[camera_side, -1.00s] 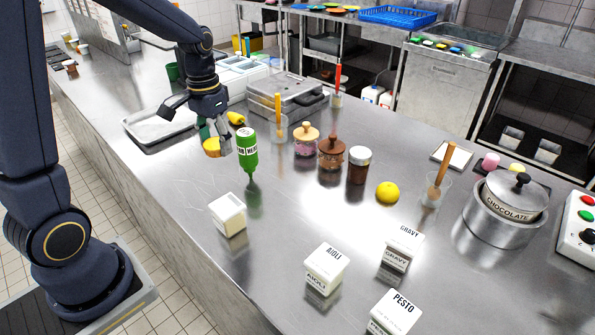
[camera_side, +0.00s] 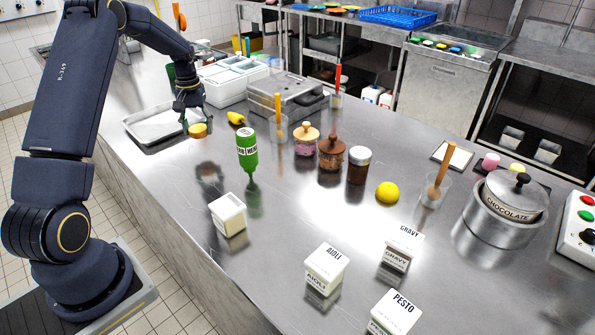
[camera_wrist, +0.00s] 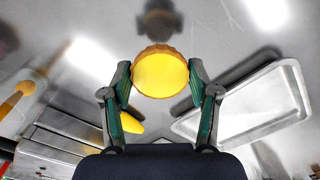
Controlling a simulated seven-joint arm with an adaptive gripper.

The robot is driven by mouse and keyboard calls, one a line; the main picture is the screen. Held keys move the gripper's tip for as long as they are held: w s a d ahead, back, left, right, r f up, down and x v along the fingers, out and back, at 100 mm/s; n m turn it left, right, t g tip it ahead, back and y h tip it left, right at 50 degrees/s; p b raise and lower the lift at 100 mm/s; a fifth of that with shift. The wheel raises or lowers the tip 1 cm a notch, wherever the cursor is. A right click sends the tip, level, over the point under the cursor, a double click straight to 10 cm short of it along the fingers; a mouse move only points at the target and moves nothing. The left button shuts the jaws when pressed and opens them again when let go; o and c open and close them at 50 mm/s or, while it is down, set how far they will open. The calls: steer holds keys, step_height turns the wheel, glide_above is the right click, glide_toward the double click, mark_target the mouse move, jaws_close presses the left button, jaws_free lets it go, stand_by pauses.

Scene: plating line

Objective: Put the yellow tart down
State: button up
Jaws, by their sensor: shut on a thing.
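The yellow tart (camera_wrist: 160,75) is a round yellow disc with a brown fluted crust. In the wrist view it sits between the two green-padded fingers of my gripper (camera_wrist: 160,85), which is shut on it. In the side view the tart (camera_side: 198,131) shows just below my gripper (camera_side: 190,122), near the right edge of the metal tray (camera_side: 150,131). I cannot tell whether its underside touches the counter.
The empty tray (camera_wrist: 255,108) also shows in the wrist view. A yellow pepper-like item (camera_side: 236,118) and a green bottle (camera_side: 247,150) stand to the right. White containers (camera_side: 232,80) are behind.

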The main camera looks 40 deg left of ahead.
mark_target(206, 147)
steer(key=shift+w+a+f, duration=0.25)
steer(key=shift+w+f, duration=0.15)
steer(key=shift+f, duration=0.15)
steer(key=shift+w+a+f, duration=0.2)
steer(key=shift+w+f, duration=0.15)
steer(key=shift+f, duration=0.2)
steer(key=shift+w+a+f, duration=0.1)
steer(key=shift+w+f, duration=0.05)
steer(key=shift+f, duration=1.55)
steer(key=shift+f, duration=0.1)
steer(key=o, duration=0.8)
steer(key=shift+c, duration=0.2)
